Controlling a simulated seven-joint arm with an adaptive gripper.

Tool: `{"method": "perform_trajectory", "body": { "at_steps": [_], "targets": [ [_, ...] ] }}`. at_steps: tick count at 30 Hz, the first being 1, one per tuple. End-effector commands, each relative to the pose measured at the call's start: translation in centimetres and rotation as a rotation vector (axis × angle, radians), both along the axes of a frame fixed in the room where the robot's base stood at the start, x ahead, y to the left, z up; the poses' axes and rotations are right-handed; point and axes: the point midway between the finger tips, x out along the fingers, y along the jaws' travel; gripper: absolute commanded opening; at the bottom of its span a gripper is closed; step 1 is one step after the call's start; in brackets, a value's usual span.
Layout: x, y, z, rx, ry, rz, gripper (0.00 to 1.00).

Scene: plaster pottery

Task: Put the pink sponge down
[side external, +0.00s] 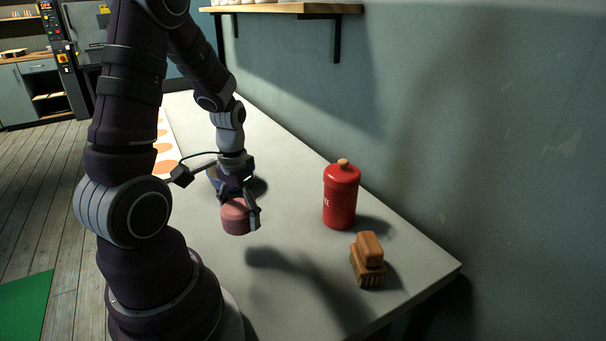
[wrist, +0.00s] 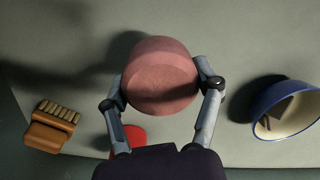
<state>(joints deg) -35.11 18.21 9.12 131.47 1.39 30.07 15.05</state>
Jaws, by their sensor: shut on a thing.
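The pink sponge (side external: 236,216) is a round, thick pink block held between the fingers of my gripper (side external: 240,205). In the wrist view the sponge (wrist: 160,78) fills the middle, with one finger of my gripper (wrist: 161,92) on each side of it. The gripper is shut on it. In the side view the sponge is over the grey table (side external: 290,235); I cannot tell whether its underside touches the surface. In the wrist view a shadow lies beside it on the table.
A blue bowl with a cream inside (wrist: 285,108) stands close by; in the side view it is mostly behind my gripper. A red canister (side external: 341,197) with a cork-coloured knob and a wooden brush (side external: 367,262) stand to the right. The table's front is clear.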

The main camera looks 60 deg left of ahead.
Motion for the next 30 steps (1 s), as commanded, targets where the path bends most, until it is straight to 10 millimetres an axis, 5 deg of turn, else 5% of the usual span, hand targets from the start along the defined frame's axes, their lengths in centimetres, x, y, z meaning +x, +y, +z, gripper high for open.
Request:
{"method": "perform_trajectory", "body": {
  "at_steps": [6, 21, 30],
  "targets": [
    [-0.4, -1.6, -0.9, 0.001, 0.000, -0.320, 0.40],
    [9.1, 6.9, -2.3, 0.000, 0.001, -0.332, 0.40],
    [11.0, 8.6, -3.4, -0.005, 0.004, -0.331, 0.40]
  ]
}}
